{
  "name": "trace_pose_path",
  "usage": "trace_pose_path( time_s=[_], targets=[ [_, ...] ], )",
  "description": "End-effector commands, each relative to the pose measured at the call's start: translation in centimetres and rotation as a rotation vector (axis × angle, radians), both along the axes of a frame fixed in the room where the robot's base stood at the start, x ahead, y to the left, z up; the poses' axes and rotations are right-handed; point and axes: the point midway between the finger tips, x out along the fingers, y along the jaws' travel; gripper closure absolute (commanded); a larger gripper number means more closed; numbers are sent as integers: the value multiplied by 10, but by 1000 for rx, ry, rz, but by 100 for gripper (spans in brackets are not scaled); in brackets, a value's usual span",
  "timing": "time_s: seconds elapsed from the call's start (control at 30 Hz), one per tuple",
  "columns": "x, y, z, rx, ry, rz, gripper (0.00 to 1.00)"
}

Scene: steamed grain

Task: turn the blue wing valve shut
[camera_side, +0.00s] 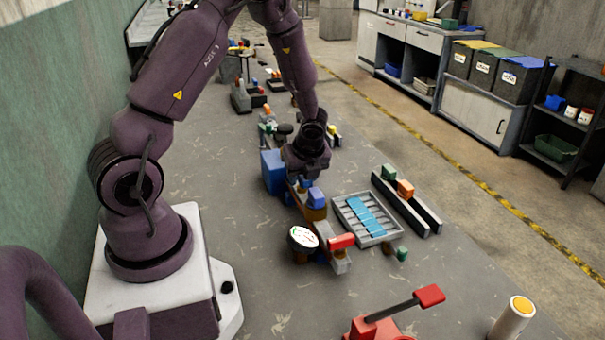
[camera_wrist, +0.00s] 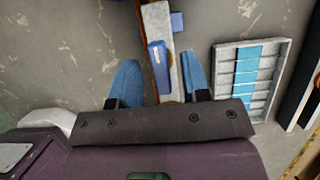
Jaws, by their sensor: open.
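The blue wing valve (camera_wrist: 158,66) shows in the wrist view as a narrow blue bar lying lengthwise along a pale rail (camera_wrist: 158,20). My gripper (camera_wrist: 160,80) is open, with one blue finger on each side of the wing and a visible gap on both sides. The wing's near end and its mount are partly hidden by my gripper's body. In the side view my gripper (camera_side: 309,188) points down over the rail assembly; blue parts there overlap, so I cannot tell the wing from the fingers.
A grey tray with light blue strips (camera_side: 347,212) lies right of the rail. A white round gauge (camera_side: 303,238) and a red handle (camera_side: 341,241) are at the rail's near end. A red lever (camera_side: 430,296) stands nearer the camera. Bare table lies to the left.

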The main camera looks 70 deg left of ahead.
Motion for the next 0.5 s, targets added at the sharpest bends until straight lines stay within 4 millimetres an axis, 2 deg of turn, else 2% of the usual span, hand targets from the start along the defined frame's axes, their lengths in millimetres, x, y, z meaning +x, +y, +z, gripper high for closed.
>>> trace_pose_path(
  time_s=[0.23,0.27,0.43,0.5],
  targets=[
    [0,0,-1,0,-1,0,57],
    [0,0,-1,0,-1,0,62],
    [0,0,-1,0,0,1,100],
    [0,0,0,0,0,1,100]
  ],
)
